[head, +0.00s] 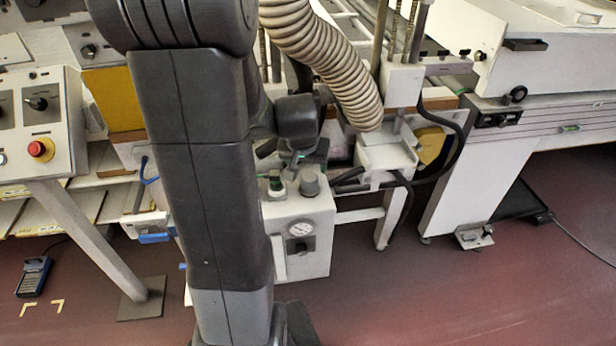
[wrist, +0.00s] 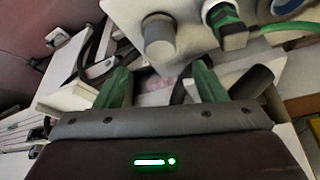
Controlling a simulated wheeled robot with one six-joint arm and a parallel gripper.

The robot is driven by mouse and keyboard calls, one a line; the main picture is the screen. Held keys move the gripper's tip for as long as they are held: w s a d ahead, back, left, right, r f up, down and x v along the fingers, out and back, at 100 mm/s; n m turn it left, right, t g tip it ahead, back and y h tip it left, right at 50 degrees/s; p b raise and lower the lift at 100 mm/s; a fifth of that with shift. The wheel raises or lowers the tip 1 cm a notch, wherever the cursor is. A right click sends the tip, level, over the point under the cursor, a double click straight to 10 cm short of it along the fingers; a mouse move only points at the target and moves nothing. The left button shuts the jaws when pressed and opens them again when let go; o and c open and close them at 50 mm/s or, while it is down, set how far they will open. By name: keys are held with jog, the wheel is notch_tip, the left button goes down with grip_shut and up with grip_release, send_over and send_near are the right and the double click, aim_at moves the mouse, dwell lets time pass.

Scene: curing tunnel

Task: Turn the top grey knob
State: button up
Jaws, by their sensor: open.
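The grey knob (head: 310,184) stands on top of a white box (head: 295,215), near its right side in the head view. In the wrist view the knob (wrist: 158,38) is a round grey cap at the top, sideways between my fingertips but beyond them. My gripper (wrist: 160,82) has two green fingers spread wide with nothing between them. In the head view my gripper (head: 296,160) is just above and behind the box top, partly hidden by my dark arm. The knob is apart from both fingers.
A green-and-black fitting (wrist: 225,25) with a green hose stands beside the knob; it also shows in the head view (head: 277,186). A gauge (head: 301,229) is on the box front. A ribbed hose (head: 330,60) hangs above. A control panel (head: 38,125) with a red button stands left.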

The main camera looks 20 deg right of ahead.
aim_at(309, 177)
jog(key=x, duration=0.9)
jog(key=shift+a, duration=0.1)
jog(key=shift+s, duration=0.1)
jog(key=shift+f+b, duration=0.1)
jog(key=shift+b, duration=0.3)
jog(key=c, duration=1)
